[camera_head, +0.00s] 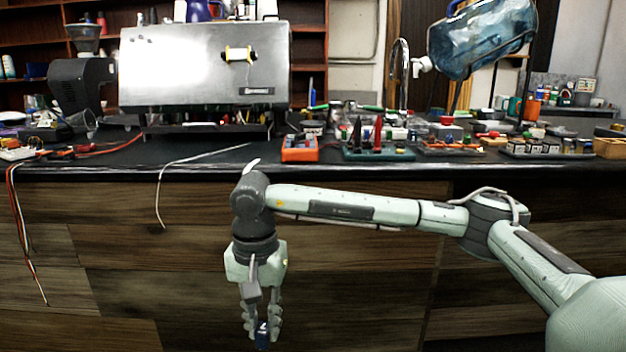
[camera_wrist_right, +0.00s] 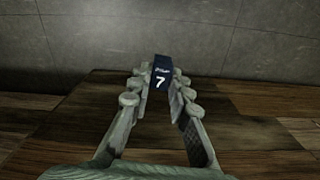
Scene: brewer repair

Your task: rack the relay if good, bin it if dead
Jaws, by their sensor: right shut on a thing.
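My right gripper (camera_head: 262,318) hangs pointing down in front of the counter's wooden face, below the counter top. It is shut on a small dark blue block, the relay (camera_head: 262,335). A row of similar small blocks, a rack (camera_head: 545,152), stands on the counter at the right. My left gripper is in neither view.
The black counter top (camera_head: 220,160) holds an espresso machine (camera_head: 200,70), an orange meter (camera_head: 300,148), and a green board with black and red probes (camera_head: 378,152). Loose wires hang over the front edge at the left. A large blue water bottle (camera_head: 482,38) is at the upper right.

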